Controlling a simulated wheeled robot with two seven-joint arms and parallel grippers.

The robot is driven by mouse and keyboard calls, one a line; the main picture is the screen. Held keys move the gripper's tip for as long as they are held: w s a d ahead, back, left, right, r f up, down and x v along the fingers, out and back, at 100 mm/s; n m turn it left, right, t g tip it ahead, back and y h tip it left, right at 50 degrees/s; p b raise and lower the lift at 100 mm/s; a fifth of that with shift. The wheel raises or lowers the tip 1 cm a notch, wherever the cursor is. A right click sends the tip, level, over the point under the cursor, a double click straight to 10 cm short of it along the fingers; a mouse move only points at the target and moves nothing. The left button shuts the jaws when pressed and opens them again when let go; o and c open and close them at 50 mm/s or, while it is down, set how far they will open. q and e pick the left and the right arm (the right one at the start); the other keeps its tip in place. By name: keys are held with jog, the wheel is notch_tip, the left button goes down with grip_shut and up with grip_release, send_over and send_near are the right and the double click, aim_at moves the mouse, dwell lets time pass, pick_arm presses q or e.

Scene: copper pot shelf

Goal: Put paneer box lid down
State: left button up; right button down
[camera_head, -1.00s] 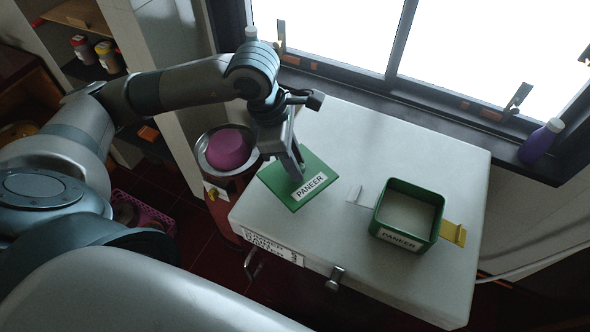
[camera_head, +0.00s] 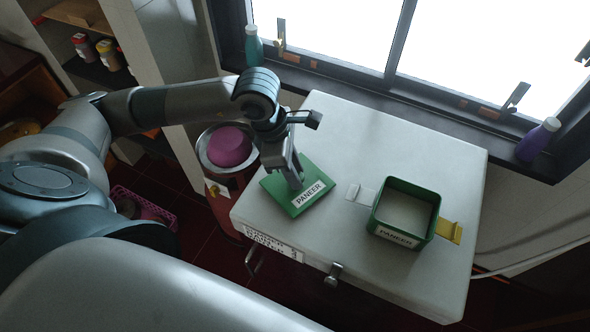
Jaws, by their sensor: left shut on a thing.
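The green paneer box lid (camera_head: 311,181), with a white PANEER label, is at the left part of the white chest top. My left gripper (camera_head: 297,183) is shut on the lid from above. The lid looks flat and at or very close to the surface; I cannot tell whether it touches. The open green paneer box (camera_head: 404,211) stands to the right on the same top, its label facing the front. My right gripper is not in view.
The white chest top (camera_head: 400,140) is mostly clear behind the box. A yellow piece (camera_head: 450,231) lies right of the box and a pale flat piece (camera_head: 361,193) left of it. Bottles stand on the windowsill.

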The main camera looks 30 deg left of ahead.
aim_at(284, 182)
pick_arm(q)
jog(key=shift+f, duration=0.15)
jog(key=o, duration=1.1)
jog(key=shift+c, duration=0.2)
jog(key=shift+r, duration=0.2)
jog(key=shift+r+p, duration=0.1)
jog(key=shift+p, duration=0.2)
jog(key=b+v, duration=0.4)
jog(key=v, duration=0.8)
jog(key=shift+a+b, duration=0.15)
jog(key=shift+b, duration=0.15)
